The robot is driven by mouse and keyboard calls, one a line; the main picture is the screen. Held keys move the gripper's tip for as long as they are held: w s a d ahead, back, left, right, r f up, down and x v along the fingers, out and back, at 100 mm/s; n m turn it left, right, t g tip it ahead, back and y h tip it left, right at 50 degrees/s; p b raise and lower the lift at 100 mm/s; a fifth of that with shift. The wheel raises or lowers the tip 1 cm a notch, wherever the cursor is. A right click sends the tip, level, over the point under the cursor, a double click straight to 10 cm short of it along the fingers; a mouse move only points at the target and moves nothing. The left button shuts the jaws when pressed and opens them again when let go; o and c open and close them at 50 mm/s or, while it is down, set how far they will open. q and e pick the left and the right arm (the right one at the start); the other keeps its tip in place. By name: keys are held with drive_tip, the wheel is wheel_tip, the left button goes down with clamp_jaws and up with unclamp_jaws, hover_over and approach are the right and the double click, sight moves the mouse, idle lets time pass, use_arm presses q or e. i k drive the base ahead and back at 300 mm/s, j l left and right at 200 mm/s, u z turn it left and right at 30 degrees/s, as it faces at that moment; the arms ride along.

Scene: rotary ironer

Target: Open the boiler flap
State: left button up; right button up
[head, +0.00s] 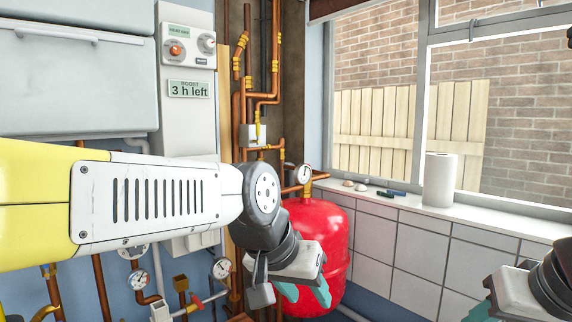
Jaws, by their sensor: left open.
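The boiler (75,90) is a pale grey casing at the upper left. My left gripper (305,293) is open and empty, with teal fingers pointing down in front of the red tank, well right of and below the boiler. My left arm crosses in front of the area below the boiler. My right gripper (480,312) is partly in view at the lower right edge; its fingers are mostly cut off.
A control panel (188,40) with a "3 h left" display (188,89) stands right of the boiler. Copper pipes, gauges (221,268) and the red tank (318,235) fill the middle. A windowsill (400,200) holds a white paper roll (439,180) and small items.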

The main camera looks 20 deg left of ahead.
sight(55, 80)
drive_tip(key=u, duration=2.15)
drive_tip(key=j, duration=0.35)
drive_tip(key=z, duration=0.05)
